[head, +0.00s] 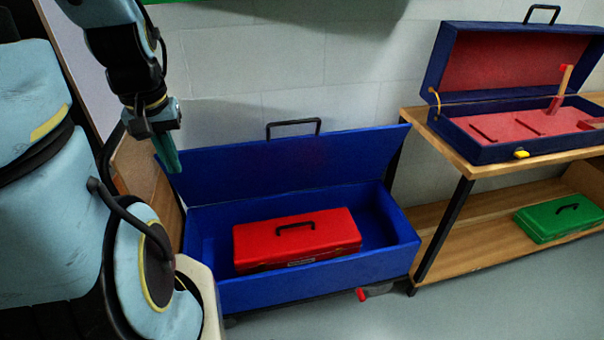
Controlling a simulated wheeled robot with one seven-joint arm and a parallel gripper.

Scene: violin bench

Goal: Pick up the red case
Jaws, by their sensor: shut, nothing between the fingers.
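The red case (330,222) lies closed inside an open blue box (300,287), with its black handle on top. My gripper (169,158) hangs to the left of the box, near the left end of its raised lid. It is shut and empty, above and to the left of the red case, and apart from it.
The blue box's lid (290,160) stands open behind the red case. To the right, a wooden shelf unit (447,160) holds an open blue case with red lining (485,140) on top and a green case (562,219) below.

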